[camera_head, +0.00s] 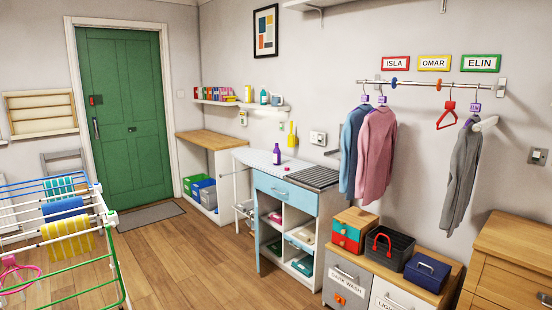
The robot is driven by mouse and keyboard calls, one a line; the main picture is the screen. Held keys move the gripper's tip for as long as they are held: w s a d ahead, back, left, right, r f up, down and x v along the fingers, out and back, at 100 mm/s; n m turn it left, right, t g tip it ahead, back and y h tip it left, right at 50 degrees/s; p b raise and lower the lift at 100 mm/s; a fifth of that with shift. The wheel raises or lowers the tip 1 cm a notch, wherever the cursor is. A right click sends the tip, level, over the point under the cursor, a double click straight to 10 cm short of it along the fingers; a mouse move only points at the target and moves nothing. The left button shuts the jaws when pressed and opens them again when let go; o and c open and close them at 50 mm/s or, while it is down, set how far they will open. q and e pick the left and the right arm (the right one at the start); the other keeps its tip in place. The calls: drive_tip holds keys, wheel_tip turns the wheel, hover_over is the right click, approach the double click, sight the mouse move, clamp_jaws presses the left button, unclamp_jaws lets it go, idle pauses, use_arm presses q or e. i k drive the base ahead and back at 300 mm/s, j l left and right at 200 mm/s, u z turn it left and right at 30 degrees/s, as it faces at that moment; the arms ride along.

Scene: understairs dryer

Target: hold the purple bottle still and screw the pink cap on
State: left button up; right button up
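A small purple bottle (277,155) stands upright on the pale worktop of the light blue cabinet (285,199), against the back wall. It is far off and small, so I cannot tell whether anything is on its neck. Neither of my grippers is in view.
A drying rack (60,235) with cloths stands at the left front. Wooden floor (190,262) lies open between it and the cabinet. Clothes including a pink garment (376,150) hang from a rail at right, above low drawers with a dark basket (390,249).

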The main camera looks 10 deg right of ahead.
sight(277, 153)
drive_tip(key=i+z, duration=0.2)
drive_tip(key=i, duration=1)
drive_tip(key=i+j+z, duration=0.1)
drive_tip(key=i+z, duration=0.15)
drive_tip(key=i, duration=0.95)
drive_tip(key=i+j+z, duration=0.1)
drive_tip(key=i+j, duration=0.35)
drive_tip(key=i+j+z, duration=0.15)
drive_tip(key=i+j, duration=0.4)
drive_tip(key=i, duration=0.15)
drive_tip(key=i+j+z, duration=0.1)
drive_tip(key=i+j, duration=0.4)
drive_tip(key=i+j+z, duration=0.15)
drive_tip(key=i+j, duration=0.35)
drive_tip(key=j, duration=0.15)
drive_tip(key=i+j+z, duration=0.1)
drive_tip(key=i+j, duration=0.4)
drive_tip(key=j, duration=0.2)
